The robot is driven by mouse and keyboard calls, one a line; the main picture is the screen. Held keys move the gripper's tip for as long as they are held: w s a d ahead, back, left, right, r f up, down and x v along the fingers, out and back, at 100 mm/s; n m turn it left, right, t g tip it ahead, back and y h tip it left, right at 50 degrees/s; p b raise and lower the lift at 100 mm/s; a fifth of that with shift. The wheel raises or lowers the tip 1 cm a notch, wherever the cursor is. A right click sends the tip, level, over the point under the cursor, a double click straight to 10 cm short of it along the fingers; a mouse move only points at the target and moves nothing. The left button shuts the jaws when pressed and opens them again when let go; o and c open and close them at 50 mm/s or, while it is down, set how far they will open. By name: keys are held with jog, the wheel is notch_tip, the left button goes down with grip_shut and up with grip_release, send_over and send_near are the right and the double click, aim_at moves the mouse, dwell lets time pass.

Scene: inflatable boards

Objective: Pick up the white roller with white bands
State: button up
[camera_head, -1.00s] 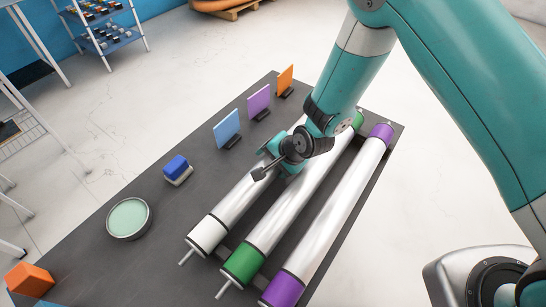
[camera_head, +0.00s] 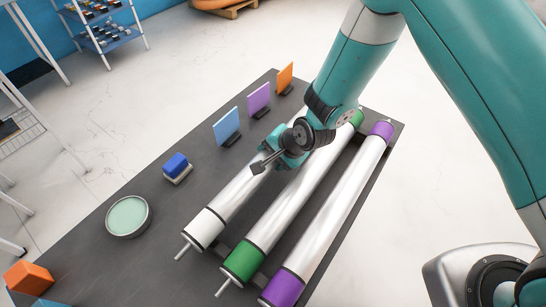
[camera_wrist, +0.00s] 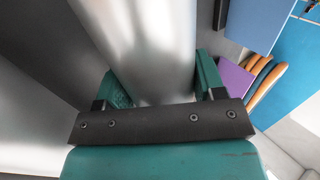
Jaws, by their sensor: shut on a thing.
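The white roller with white bands (camera_head: 238,196) is the leftmost of three long rollers on the dark table. Its near end has a white band between thin black rings and a metal pin. My gripper (camera_head: 286,155) is around the roller's middle, with the far part hidden behind my arm. In the wrist view the roller (camera_wrist: 150,45) runs between the two teal fingers of my gripper (camera_wrist: 160,85), which are shut on it. From the head view I cannot tell whether the roller is clear of its supports.
A green-banded roller (camera_head: 300,199) lies just right, then a purple-banded roller (camera_head: 335,213). Left on the table (camera_head: 95,250) are a round green dish (camera_head: 128,216), a blue block (camera_head: 176,166), an orange block (camera_head: 28,277) and upright blue (camera_head: 226,126), purple (camera_head: 258,97) and orange (camera_head: 285,77) panels.

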notch_tip(320, 180, up, 19)
jog(key=b, duration=0.2)
jog(key=shift+f, duration=0.15)
dwell(0.8)
